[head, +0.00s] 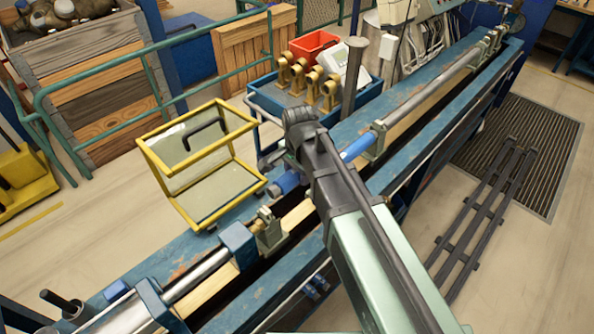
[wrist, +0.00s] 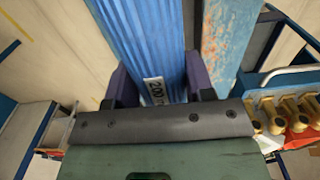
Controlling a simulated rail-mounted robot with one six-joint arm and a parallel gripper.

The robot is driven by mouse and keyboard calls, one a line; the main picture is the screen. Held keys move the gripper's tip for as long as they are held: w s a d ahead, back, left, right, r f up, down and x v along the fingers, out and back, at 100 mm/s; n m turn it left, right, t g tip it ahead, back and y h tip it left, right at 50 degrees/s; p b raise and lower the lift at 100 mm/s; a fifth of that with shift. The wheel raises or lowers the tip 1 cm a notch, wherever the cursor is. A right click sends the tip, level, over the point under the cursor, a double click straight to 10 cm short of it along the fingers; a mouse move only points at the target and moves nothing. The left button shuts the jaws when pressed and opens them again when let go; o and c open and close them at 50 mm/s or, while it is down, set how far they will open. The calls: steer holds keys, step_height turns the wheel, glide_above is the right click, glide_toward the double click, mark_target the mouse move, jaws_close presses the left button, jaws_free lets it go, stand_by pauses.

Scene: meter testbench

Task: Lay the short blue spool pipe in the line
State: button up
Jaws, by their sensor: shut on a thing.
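The short blue spool pipe shows in the head view as a left end (head: 287,183) and a right part (head: 357,148), its middle hidden behind my arm. In the wrist view the ribbed blue pipe (wrist: 145,35), with a white label reading 200, lies between the fingers of my gripper (wrist: 158,82), shut on it. The fingers are hidden in the head view. The pipe appears above the bench, over the gap in the line between the left support (head: 268,232) and the right steel pipe (head: 420,90). I cannot tell its exact height.
The worn blue bench (head: 160,240) runs diagonally. A yellow-framed clear guard (head: 207,222) stands open at its left side. Behind is a blue cart (head: 262,100) with brass fittings (head: 306,78) and a red bin (head: 313,43). A grey post (head: 352,75) rises near the bench.

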steer(key=shift+a+f+b, duration=0.1)
steer(key=shift+f+b, duration=2.45)
steer(key=shift+f, duration=0.2)
steer(key=shift+f, duration=0.15)
steer(key=shift+f+b, duration=0.2)
steer(key=shift+b, duration=0.15)
steer(key=shift+s+f, duration=0.1)
steer(key=shift+f+b, duration=1.3)
steer(key=shift+b, duration=0.05)
steer(key=shift+f+b, duration=0.3)
steer(key=shift+b, duration=0.05)
